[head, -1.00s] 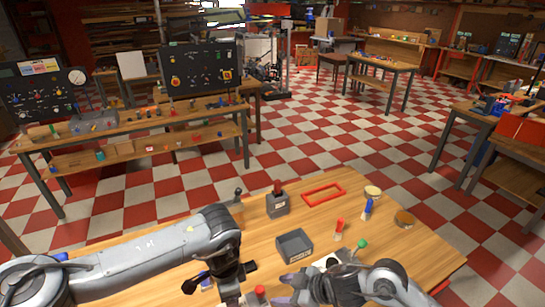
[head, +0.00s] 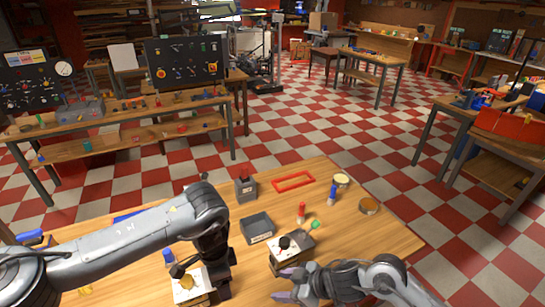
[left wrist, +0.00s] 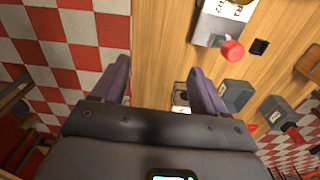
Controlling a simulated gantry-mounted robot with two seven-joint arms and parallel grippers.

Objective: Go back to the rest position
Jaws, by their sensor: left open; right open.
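My right gripper (head: 287,285) is open and empty at the table's front, just in front of a box with a white top (head: 290,247) carrying a black knob and a green knob. The gripper looks apart from the box. My left arm reaches in from the left and bends down over the table; its fingertips are hidden in the head view. In the left wrist view my left gripper (left wrist: 160,88) is open, with nothing between its two fingers. A white-faced box with a yellow knob (head: 187,284) stands beside that arm's end.
A red knob (left wrist: 232,50) shows in the left wrist view. The table's right part is clear.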

